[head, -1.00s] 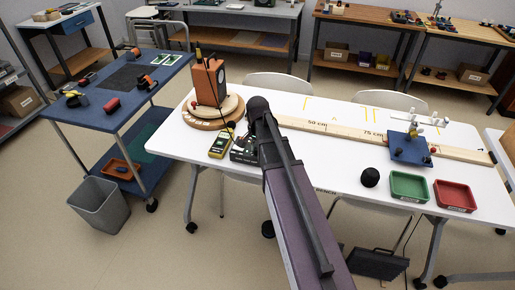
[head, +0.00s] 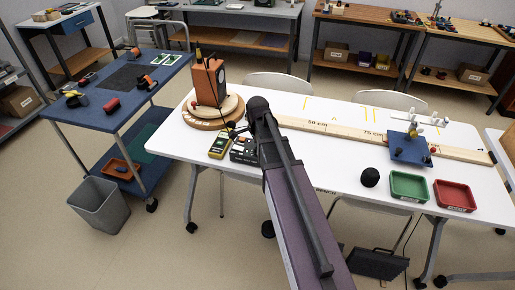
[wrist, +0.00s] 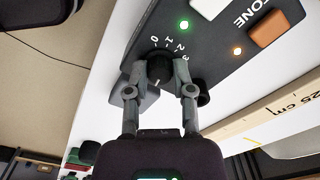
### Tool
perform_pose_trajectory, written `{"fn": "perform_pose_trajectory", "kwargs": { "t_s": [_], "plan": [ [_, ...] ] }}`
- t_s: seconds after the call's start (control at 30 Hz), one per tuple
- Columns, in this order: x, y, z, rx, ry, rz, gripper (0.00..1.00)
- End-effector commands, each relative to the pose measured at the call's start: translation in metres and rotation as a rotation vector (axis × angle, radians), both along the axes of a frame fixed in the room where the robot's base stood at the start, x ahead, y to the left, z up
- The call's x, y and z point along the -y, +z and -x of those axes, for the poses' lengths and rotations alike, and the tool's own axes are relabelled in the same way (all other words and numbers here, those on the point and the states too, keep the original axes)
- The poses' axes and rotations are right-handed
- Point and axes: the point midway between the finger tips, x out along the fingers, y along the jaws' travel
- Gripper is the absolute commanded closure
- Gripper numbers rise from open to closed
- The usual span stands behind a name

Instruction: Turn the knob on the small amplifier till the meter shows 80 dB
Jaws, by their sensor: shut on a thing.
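The small amplifier (head: 243,151) is a dark box at the white table's front left edge, partly behind my arm. In the wrist view, its dark panel (wrist: 215,65) has a black knob (wrist: 159,68) with a printed scale of 0 to 3. My gripper (wrist: 160,88) is shut on the knob, one finger on each side. In the head view, my gripper (head: 238,131) is mostly hidden by my arm. The yellow meter (head: 219,145) lies left of the amplifier; its reading is too small to tell.
An orange speaker (head: 207,84) stands on a round wooden base (head: 211,112) behind the meter. A long wooden rail (head: 345,130) with distance marks runs right. A black ball (head: 370,177), green tray (head: 409,186) and red tray (head: 455,194) sit at the front right.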

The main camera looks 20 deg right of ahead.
Motion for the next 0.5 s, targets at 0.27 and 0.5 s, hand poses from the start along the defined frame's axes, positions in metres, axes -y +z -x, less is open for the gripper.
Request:
{"fn": "perform_pose_trajectory", "kwargs": {
  "t_s": [0.27, 0.5],
  "plan": [
    [-0.0006, -0.0005, 0.0023, -0.005, -0.002, -0.002, 1.0],
    [-0.0004, -0.0004, 0.0017, -0.003, -0.001, -0.001, 0.35]
  ]
}}
